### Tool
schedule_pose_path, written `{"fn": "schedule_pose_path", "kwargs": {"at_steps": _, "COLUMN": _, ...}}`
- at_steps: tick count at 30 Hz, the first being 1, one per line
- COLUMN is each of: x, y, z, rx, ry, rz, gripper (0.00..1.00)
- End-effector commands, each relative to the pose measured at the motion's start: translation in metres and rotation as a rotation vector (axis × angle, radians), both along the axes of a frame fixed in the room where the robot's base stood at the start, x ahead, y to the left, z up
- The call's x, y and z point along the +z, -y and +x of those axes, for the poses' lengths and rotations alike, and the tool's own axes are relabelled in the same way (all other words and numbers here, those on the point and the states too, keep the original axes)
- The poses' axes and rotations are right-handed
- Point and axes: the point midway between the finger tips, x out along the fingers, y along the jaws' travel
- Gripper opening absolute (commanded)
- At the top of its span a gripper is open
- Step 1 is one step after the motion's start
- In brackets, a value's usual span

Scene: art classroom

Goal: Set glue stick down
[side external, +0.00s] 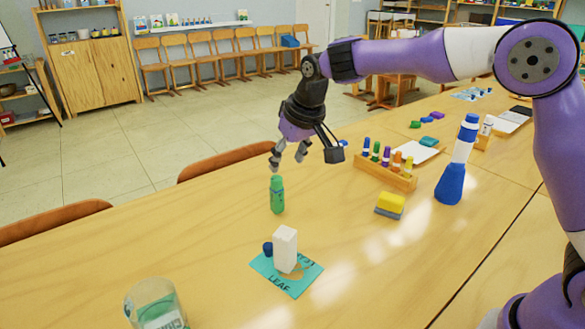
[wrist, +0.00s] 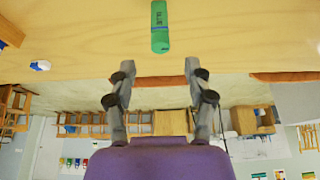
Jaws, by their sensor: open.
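The green glue stick (side external: 277,195) stands upright on the wooden table near its far edge in the side external view. It also shows at the top of the wrist view (wrist: 160,28), with lettering on its side. My gripper (side external: 287,162) is above the glue stick, a little apart from it. In the wrist view my gripper (wrist: 160,75) has its two fingers spread wide with nothing between them, and the glue stick is beyond the fingertips.
A white block (side external: 285,249) stands on a teal LEAF card (side external: 292,285) beside a small blue cap (side external: 267,249). A clear jar (side external: 154,303) is at the front left. A marker rack (side external: 385,173), a sponge (side external: 390,203) and a blue-and-white bottle (side external: 452,180) are to the right. The table's left side is clear.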

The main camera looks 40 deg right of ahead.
Motion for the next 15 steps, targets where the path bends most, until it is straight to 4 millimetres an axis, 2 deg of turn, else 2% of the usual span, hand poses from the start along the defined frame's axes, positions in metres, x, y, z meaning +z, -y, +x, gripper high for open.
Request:
{"fn": "schedule_pose_path", "kwargs": {"at_steps": 4, "x": 0.019, "y": 0.006, "z": -0.015, "rx": -0.001, "ry": 0.008, "rz": 0.002, "gripper": 0.60}}
{"fn": "schedule_pose_path", "kwargs": {"at_steps": 7, "x": 0.040, "y": 0.017, "z": -0.043, "rx": -0.004, "ry": 0.022, "rz": 0.004, "gripper": 0.60}}
{"fn": "schedule_pose_path", "kwargs": {"at_steps": 11, "x": 0.065, "y": 0.036, "z": -0.102, "rx": -0.003, "ry": 0.046, "rz": 0.005, "gripper": 0.60}}
{"fn": "schedule_pose_path", "kwargs": {"at_steps": 12, "x": 0.069, "y": 0.041, "z": -0.122, "rx": -0.004, "ry": 0.053, "rz": 0.005, "gripper": 0.60}}
{"fn": "schedule_pose_path", "kwargs": {"at_steps": 15, "x": 0.069, "y": 0.050, "z": -0.170, "rx": -0.004, "ry": 0.070, "rz": 0.004, "gripper": 0.60}}
